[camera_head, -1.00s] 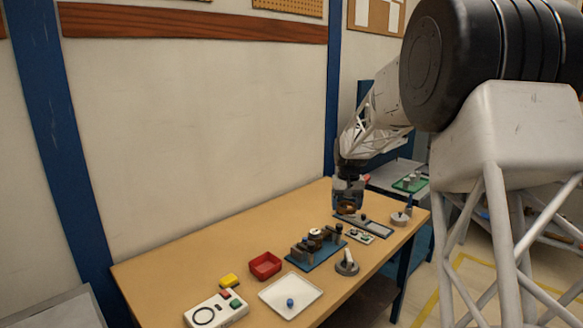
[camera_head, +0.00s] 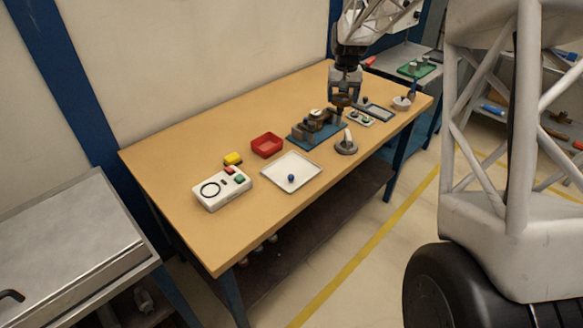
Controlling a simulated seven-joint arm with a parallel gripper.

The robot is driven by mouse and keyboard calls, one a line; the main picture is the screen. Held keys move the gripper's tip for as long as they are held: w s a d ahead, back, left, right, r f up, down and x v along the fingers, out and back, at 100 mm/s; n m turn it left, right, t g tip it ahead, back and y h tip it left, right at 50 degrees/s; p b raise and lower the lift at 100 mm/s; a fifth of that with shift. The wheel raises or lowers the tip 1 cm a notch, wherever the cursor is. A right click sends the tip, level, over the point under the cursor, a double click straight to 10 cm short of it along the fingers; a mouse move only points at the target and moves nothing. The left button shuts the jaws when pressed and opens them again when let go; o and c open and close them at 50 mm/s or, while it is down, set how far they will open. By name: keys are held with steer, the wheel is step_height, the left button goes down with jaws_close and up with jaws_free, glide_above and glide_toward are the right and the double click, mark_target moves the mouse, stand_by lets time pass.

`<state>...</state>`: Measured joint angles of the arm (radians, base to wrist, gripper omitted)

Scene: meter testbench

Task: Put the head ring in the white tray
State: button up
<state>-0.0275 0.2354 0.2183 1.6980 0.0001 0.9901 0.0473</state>
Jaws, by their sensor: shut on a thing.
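The white tray (camera_head: 279,170) lies on the wooden table, front of middle, with a small blue ball (camera_head: 291,178) in it. My gripper (camera_head: 343,103) is shut on a small brownish thing, which looks like the head ring (camera_head: 342,101); the fingers hide much of it. The gripper points down, beside the right end of the blue fixture (camera_head: 322,134), to the right of and behind the tray. I cannot tell its exact height above the table.
Dark parts trays lie at the right end. The table's front left is clear.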

steer(key=s+a+f, duration=0.4)
steer(key=s+f, duration=0.3)
steer(key=s, duration=0.5)
steer(key=s+a+f+m, duration=0.1)
steer(key=s+a+f, duration=0.3)
steer(key=s+f, duration=0.4)
steer(key=s, duration=0.3)
steer(key=shift+s+a+f, duration=0.2)
steer(key=shift+s+a, duration=0.1)
steer(key=shift+s, duration=0.1)
glide_above(305, 171)
steer(key=shift+w+f, duration=0.1)
steer(key=shift+f, duration=0.65)
steer(key=shift+f, duration=0.1)
steer(key=shift+f, duration=1.65)
steer(key=shift+f, duration=0.65)
